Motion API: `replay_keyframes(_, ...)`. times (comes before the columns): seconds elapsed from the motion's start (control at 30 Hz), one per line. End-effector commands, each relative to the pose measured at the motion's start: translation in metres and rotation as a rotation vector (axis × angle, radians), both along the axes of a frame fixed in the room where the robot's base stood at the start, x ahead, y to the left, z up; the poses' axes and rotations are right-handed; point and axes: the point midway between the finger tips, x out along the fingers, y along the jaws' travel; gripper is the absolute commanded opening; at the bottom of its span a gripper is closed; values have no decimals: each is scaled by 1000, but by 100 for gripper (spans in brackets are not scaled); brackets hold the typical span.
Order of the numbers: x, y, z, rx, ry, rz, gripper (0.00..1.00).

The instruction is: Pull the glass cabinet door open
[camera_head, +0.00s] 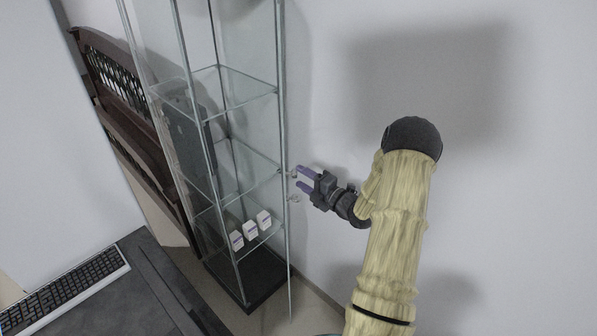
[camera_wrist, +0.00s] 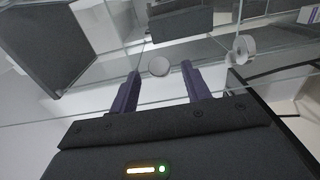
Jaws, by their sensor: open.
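The tall glass cabinet (camera_head: 222,150) stands against the wall, with glass shelves and a dark base. The edge of its glass door (camera_head: 287,245) faces my arm. A small round knob (camera_head: 294,174) is at that edge, and a second knob (camera_head: 294,198) sits just below it. My gripper (camera_head: 302,178) is open at the edge, its purple fingers pointing left. In the wrist view, one round knob (camera_wrist: 159,66) shows between the fingertips, and the other knob (camera_wrist: 243,49) is off to the right. I cannot tell whether the fingers touch the knob.
Several small white boxes (camera_head: 250,230) stand on a low shelf, and a dark grey panel (camera_head: 187,132) shows at the cabinet. A desk with a keyboard (camera_head: 65,290) is at lower left. A dark wooden bench (camera_head: 130,100) is behind the cabinet. Bare wall lies right of it.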

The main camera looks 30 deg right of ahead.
Motion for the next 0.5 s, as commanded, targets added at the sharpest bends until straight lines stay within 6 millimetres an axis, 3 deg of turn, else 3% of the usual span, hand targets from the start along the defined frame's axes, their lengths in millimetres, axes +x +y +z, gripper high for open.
replay_keyframes(0.2, 19, 7, 1, 0, 0, 0, 48)
replay_keyframes(0.47, 21, 8, 0, 0, -1, 0, 48)
replay_keyframes(0.5, 21, 8, 0, 0, -1, 0, 44)
